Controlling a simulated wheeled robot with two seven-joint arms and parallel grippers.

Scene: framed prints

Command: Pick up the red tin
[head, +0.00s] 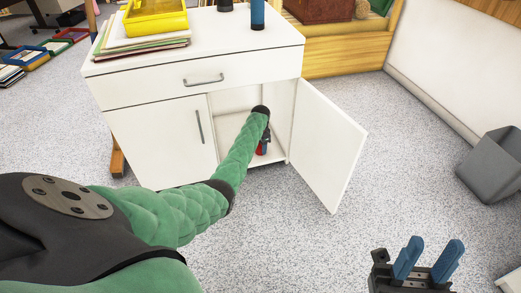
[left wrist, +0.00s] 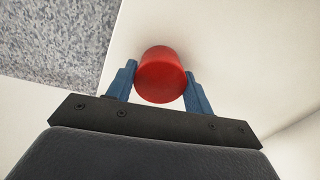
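The red tin (left wrist: 161,76) stands between the two blue fingers of my left gripper (left wrist: 160,68) in the left wrist view. A fingertip lies close against each side of it, but I cannot tell whether both press on it. In the head view my left arm reaches into the open right side of the white cabinet (head: 150,78). Only a small red part of the tin (head: 261,149) shows there, low inside, partly hidden by my left gripper (head: 265,138). My right gripper (head: 428,258) is open and empty above the floor at the lower right.
The open cabinet door (head: 328,145) stands out to the right of my left arm. A yellow tray (head: 155,22) and papers lie on the cabinet top. A grey bin (head: 492,168) stands at the right. The floor between door and bin is clear.

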